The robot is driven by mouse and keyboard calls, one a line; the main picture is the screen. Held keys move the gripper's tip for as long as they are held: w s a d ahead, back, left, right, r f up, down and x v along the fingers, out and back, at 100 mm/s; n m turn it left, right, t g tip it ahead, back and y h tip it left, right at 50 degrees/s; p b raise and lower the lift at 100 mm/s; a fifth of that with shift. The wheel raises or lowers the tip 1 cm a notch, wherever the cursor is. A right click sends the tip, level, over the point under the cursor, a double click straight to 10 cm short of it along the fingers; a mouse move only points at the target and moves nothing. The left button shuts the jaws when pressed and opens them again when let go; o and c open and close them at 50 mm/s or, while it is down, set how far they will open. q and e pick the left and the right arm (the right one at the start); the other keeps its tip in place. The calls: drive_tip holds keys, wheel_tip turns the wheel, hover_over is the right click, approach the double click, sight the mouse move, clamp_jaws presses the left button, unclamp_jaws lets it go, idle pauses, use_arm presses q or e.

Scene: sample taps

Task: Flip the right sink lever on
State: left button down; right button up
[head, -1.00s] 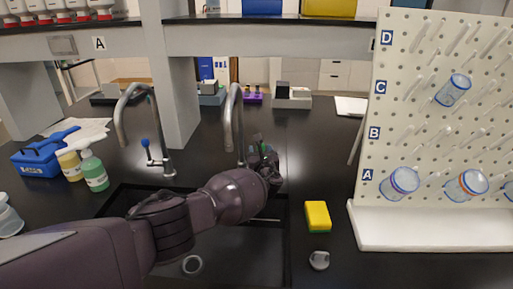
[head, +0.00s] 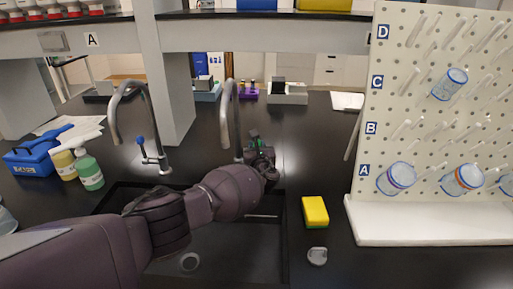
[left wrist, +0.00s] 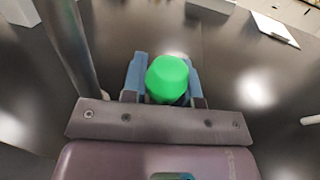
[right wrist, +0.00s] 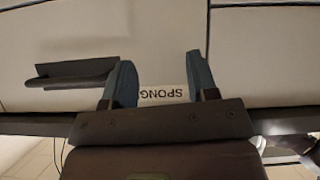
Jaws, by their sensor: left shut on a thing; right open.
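The right faucet (head: 231,115) is a grey gooseneck tap standing behind the black sink (head: 232,250). Its lever has a green knob (left wrist: 168,80), seen large in the left wrist view between the two blue fingers. My left gripper (head: 256,148) is at the base of the right faucet, shut on the green knob. My arm hides most of the lever and the tap base in the head view. My right gripper (right wrist: 156,85) is open and empty, facing a pale panel with a label reading "SPONG".
The left faucet (head: 132,110) with a blue-knobbed lever (head: 141,141) stands left of my arm. A yellow sponge (head: 315,211) and a grey cap-like piece (head: 317,256) lie right of the sink. A white pegboard rack (head: 440,228) stands further right.

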use_arm(q)
drive_tip(key=shift+f, duration=0.1)
use_arm(e)
drive_tip(key=shift+f, duration=0.1)
use_arm(q)
drive_tip(key=shift+s+f+t+b, duration=0.1)
drive_tip(key=shift+s+t+b, duration=0.35)
drive_tip(key=shift+t+b, duration=0.4)
drive_tip(key=s+t+y+b, duration=0.1)
drive_tip(key=s+n+t+b, duration=0.1)
drive_tip(key=t+b, duration=0.1)
drive_tip(key=shift+f+y+b, duration=0.1)
drive_tip(key=shift+y+b, duration=0.2)
drive_tip(key=shift+y, duration=0.1)
drive_tip(key=shift+s+n+t, duration=0.1)
drive_tip(key=shift+n+t, duration=0.2)
drive_tip(key=shift+t, duration=0.05)
drive_tip(key=shift+s+t+y+b, duration=0.4)
drive_tip(key=shift+t+b, duration=0.1)
drive_tip(key=shift+b, duration=0.35)
use_arm(e)
wheel_tip(320, 180, down, 7)
drive_tip(key=shift+a+r, duration=0.2)
use_arm(q)
drive_tip(key=shift+r+n, duration=0.3)
